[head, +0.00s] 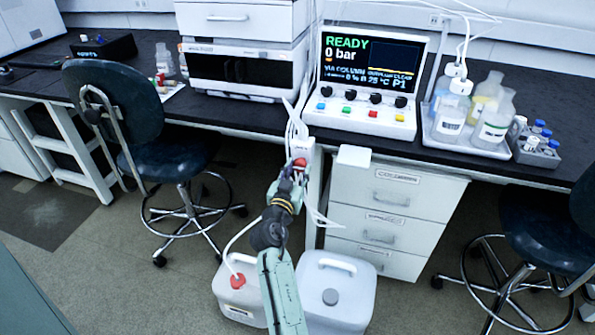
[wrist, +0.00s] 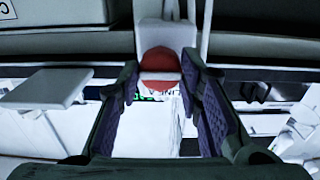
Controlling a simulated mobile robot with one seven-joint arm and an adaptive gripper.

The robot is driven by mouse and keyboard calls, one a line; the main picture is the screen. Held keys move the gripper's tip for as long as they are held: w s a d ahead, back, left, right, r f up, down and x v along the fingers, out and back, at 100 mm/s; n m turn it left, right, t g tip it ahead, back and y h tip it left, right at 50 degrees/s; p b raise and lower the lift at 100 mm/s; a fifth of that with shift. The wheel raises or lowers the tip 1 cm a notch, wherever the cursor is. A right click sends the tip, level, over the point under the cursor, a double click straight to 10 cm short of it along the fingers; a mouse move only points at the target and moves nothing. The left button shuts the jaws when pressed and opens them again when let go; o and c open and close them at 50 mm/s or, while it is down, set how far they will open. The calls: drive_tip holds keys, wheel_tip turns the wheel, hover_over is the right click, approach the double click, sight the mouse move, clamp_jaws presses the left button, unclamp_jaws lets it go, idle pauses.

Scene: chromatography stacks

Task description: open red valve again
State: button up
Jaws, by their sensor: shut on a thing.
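The red valve (head: 299,162) is a small round red knob on a white body at the bench's front edge, below the control box. In the wrist view the red valve (wrist: 160,62) sits at the far end between my two fingertips, with a pale bar across it. My gripper (head: 294,172) reaches up to it from below and is shut on it; the fingers also show in the wrist view (wrist: 161,76). In the head view my gripper partly hides the valve, so its exact turn is hard to read there.
The control box screen (head: 370,68) reads READY, 0 bar. White tubes hang around the valve. A white ledge (head: 354,156) stands close right of it, above a drawer cabinet (head: 390,205). Two jugs, one red-capped (head: 238,291) and one grey-capped (head: 336,290), stand on the floor beneath my arm.

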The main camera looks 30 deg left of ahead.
drive_tip(key=shift+n, duration=0.3)
drive_tip(key=n, duration=0.8)
drive_tip(key=shift+n+p, duration=0.3)
drive_tip(key=n+p, duration=0.1)
drive_tip(key=n, duration=0.3)
drive_tip(key=shift+p, duration=0.3)
drive_tip(key=n+p, duration=0.1)
drive_tip(key=n, duration=0.3)
drive_tip(key=shift+p, duration=0.4)
drive_tip(key=shift+n, duration=0.4)
drive_tip(key=o, duration=1.2)
drive_tip(key=shift+s, duration=0.1)
